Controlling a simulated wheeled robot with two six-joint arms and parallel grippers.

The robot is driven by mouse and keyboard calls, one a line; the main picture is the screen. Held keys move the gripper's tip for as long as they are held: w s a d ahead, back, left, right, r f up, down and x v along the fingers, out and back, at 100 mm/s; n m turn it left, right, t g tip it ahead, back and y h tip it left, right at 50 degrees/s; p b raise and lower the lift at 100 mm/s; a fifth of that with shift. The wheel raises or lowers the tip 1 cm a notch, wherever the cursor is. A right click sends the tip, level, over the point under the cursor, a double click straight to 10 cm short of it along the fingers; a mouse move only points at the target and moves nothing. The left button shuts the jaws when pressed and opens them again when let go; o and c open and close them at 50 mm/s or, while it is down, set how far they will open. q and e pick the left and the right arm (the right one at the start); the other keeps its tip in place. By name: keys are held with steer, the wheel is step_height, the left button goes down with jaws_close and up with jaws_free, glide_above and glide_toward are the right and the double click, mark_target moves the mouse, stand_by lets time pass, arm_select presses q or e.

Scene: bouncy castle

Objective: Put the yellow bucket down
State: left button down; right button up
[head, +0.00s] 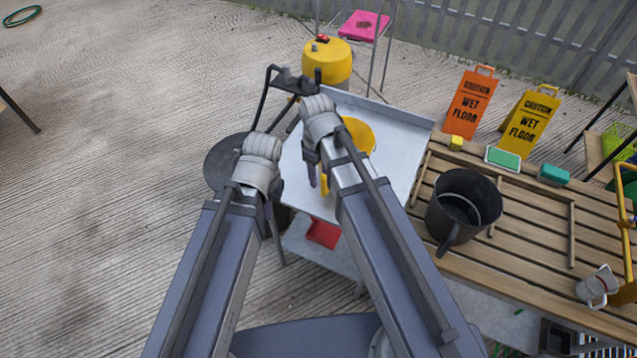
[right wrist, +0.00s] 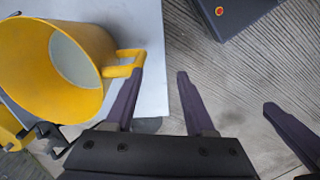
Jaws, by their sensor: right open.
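The yellow bucket (head: 362,132) is at the grey metal table (head: 402,130), partly hidden behind my right wrist in the head view. In the right wrist view the bucket (right wrist: 92,42) is at the left, its mouth showing and its handle (right wrist: 122,66) pointing right. My right gripper (right wrist: 160,74) is open, with one finger right beside the handle and nothing seen between the fingers. In the head view the right gripper (head: 316,176) is over the table's left part. My left gripper (head: 270,212) is left of the table edge; its jaws are mostly hidden.
Two wet floor signs (head: 530,125) stand behind. A yellow drum (head: 328,60) is behind the metal table. Open floor (head: 110,170) lies left.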

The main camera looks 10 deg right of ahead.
steer(key=s+a+m, duration=0.2)
steer(key=s+m, duration=0.3)
steer(key=s, duration=0.5)
steer(key=shift+a+h, duration=0.4)
steer(key=shift+r, duration=0.1)
